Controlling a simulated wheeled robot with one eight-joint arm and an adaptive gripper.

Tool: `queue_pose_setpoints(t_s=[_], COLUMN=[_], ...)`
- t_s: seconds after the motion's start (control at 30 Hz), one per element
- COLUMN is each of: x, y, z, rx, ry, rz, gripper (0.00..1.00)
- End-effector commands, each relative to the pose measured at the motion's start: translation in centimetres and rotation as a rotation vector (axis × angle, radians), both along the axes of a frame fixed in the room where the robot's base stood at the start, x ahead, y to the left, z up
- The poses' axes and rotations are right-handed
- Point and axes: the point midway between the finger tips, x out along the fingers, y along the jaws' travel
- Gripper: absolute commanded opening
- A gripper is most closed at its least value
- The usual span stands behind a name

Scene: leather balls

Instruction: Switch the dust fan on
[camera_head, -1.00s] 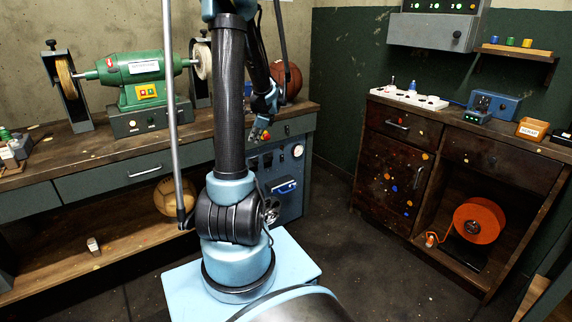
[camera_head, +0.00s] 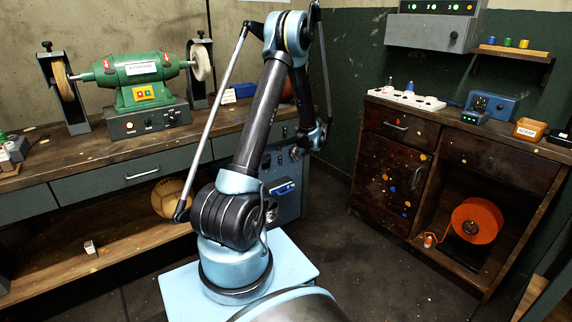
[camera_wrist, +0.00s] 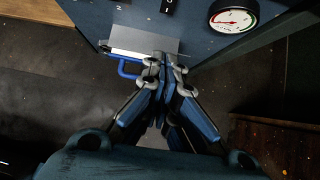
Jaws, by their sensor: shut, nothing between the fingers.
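A grey-blue cabinet (camera_head: 290,207) stands under the right end of the left bench. Its front has a blue handle and small controls, partly hidden by my arm. The wrist view shows its panel (camera_wrist: 195,40) close up, with a round gauge (camera_wrist: 234,17), dark switches (camera_wrist: 166,6) at the top edge and a blue handle (camera_wrist: 128,68). No label naming the dust fan is readable. My gripper (camera_wrist: 165,62) is shut and empty, in front of the panel's lower part, right of the handle. I cannot tell whether it touches. In the head view its fingers cannot be made out.
A green bench grinder (camera_head: 140,80) stands on its control box (camera_head: 148,120). A wall box (camera_head: 432,30) with green lights hangs above the right cabinet (camera_head: 400,165), which holds an orange reel (camera_head: 477,220). The floor between is clear.

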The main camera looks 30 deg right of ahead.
Motion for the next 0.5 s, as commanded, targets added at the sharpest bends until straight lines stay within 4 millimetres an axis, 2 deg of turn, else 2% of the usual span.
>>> queue_pose_setpoints(t_s=[0.17,0.5], x=[0.9,3.9], y=[0.1,0.3], z=[-1.1,-5.0], rx=[0.001,0.000], ry=[0.000,0.000], rz=[0.001,0.002], gripper=[0.00,0.00])
